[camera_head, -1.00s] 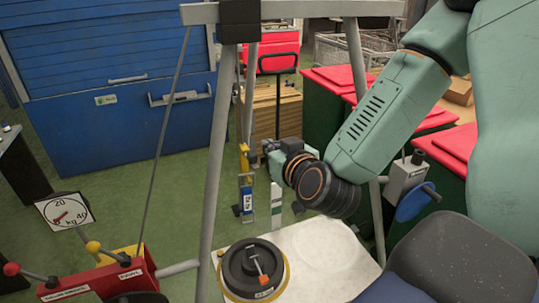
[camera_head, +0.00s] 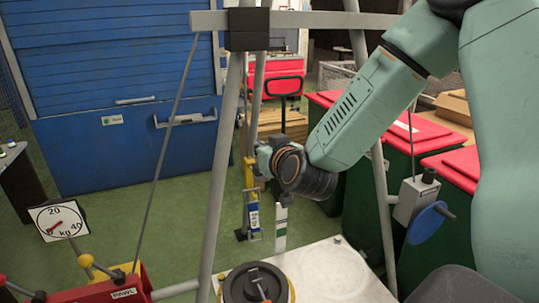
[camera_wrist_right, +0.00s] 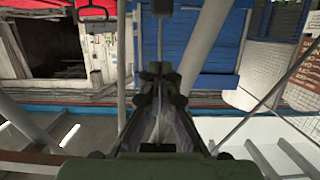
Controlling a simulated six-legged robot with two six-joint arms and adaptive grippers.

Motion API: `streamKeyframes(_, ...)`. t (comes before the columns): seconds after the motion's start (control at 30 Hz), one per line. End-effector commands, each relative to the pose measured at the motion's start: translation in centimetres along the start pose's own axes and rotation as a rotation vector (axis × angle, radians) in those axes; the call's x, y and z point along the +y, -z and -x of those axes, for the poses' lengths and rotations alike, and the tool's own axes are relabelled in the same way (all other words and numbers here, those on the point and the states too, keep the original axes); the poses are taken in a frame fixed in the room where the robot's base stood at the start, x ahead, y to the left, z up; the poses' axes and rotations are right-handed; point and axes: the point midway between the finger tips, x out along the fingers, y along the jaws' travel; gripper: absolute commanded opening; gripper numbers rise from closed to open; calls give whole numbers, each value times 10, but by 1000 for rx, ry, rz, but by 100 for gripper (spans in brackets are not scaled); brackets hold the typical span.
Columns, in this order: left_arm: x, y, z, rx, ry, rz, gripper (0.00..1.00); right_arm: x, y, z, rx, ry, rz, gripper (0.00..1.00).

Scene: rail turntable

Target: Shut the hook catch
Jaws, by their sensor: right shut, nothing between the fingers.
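My right gripper (camera_head: 263,168) is shut and empty. In the head view it hangs at the end of the green arm, just beside the yellow upper part of a narrow post (camera_head: 249,174) with a blue label; I cannot tell whether they touch. Its closed fingers also show in the right wrist view (camera_wrist_right: 160,75), with a thin grey rod beyond the tips. I cannot make out the hook catch clearly; it may be small or hidden by the gripper. My left gripper is not in view.
A grey frame leg (camera_head: 222,165) stands left of the gripper. A white-green post (camera_head: 281,229) stands below it. A black round weight (camera_head: 240,287) lies on the pale plate (camera_head: 335,272). A red lever box (camera_head: 125,289) and kg dial (camera_head: 58,221) are at left.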

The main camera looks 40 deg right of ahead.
Motion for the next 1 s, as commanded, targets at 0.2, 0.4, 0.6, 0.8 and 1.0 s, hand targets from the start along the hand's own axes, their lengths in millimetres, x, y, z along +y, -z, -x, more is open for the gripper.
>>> streamKeyframes(0.2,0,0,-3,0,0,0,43,0,-26,-13,-4,1,2,0)
streamKeyframes(0.4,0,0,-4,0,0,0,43,0,-38,-16,-1,0,0,0)
streamKeyframes(0.6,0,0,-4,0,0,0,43,0,-39,-16,0,1,-1,0)
streamKeyframes(0.8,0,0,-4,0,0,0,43,0,-39,-16,1,1,-1,0)
streamKeyframes(1.0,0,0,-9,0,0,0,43,-1,-40,-19,12,1,0,0)
